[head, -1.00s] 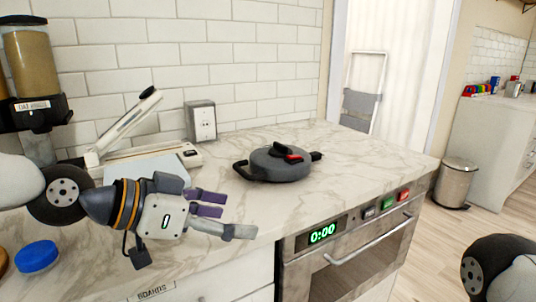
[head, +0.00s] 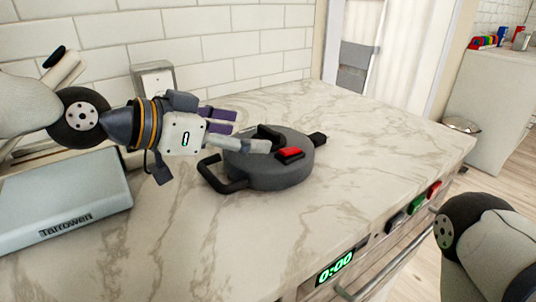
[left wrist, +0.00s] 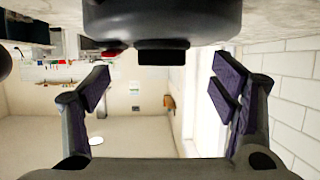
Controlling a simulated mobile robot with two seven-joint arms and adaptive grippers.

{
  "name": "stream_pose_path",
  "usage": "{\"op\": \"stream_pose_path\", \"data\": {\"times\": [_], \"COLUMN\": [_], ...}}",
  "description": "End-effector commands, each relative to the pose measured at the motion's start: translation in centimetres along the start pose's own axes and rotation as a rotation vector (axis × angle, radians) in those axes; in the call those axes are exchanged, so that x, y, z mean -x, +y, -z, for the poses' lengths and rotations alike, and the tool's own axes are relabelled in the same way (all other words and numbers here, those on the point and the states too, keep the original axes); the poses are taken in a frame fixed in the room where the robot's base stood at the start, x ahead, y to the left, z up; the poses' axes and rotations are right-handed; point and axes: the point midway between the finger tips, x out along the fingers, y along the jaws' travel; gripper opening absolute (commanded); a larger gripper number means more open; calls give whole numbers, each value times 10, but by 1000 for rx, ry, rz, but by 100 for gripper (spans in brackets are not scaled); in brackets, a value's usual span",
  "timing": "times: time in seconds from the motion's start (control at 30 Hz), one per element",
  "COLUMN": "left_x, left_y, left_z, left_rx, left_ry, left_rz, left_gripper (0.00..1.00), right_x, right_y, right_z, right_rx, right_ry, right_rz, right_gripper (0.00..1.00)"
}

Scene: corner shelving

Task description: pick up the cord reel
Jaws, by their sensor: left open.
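The cord reel (head: 268,177) is a dark grey round body with black handles and a red switch on top. It lies flat on the marble counter (head: 350,150). My left gripper (head: 243,130) is open and empty, with its fingers over the reel's back left side in the head view; one finger hides part of the reel. In the left wrist view, which looks upside down, a dark rounded body, likely the reel (left wrist: 165,18), fills the top middle, beyond the spread fingers (left wrist: 160,88). My right gripper is not in view; only part of my right arm shows.
A pale box-like appliance (head: 62,200) marked "Tarrowen" stands at the left. An outlet box (head: 153,80) stands by the tiled wall behind the gripper. An oven with a green display (head: 335,266) is below the front edge. The counter right of the reel is clear.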

Motion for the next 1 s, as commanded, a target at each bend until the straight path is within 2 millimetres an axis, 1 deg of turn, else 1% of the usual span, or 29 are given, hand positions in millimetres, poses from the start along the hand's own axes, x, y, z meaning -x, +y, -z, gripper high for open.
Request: {"op": "stream_pose_path", "data": {"times": [0.03, 0.1, 0.2, 0.3, 0.47, 0.5, 0.57, 0.6, 0.67, 0.7, 0.83, 0.87, 0.9, 1.0], "left_x": [-10, -24, -40, -46, -46, -46, -46, -46, -46, -46, -46, -46, -45, -45], "left_y": [0, -2, -2, -2, -2, -2, -2, -2, -2, -2, -2, -2, -2, -2], "left_z": [1, 6, 6, 8, 9, 9, 9, 9, 9, 9, 8, 8, 12, 12], "left_rx": [-2, -2, 0, -1, -1, -1, -1, -2, -1, -2, -1, -1, -3, -2], "left_ry": [-2, -2, -3, 0, 1, 1, 1, 1, 1, 1, 0, -1, 9, 8], "left_rz": [-2, -3, -2, -1, 0, 0, 0, 0, 0, -1, -2, -2, 0, -1], "left_gripper": [79, 79, 79, 79, 79, 74, 61, 52, 38, 29, 0, 0, 0, 0], "right_x": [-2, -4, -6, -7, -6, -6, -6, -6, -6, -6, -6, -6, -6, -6], "right_y": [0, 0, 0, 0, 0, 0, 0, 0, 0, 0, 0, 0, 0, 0], "right_z": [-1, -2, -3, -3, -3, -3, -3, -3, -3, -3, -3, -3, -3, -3], "right_rx": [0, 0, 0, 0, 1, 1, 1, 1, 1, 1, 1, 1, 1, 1], "right_ry": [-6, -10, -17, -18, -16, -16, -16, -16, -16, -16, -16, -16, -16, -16], "right_rz": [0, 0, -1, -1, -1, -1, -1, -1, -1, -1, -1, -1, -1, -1], "right_gripper": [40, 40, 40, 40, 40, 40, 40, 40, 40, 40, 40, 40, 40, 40]}}
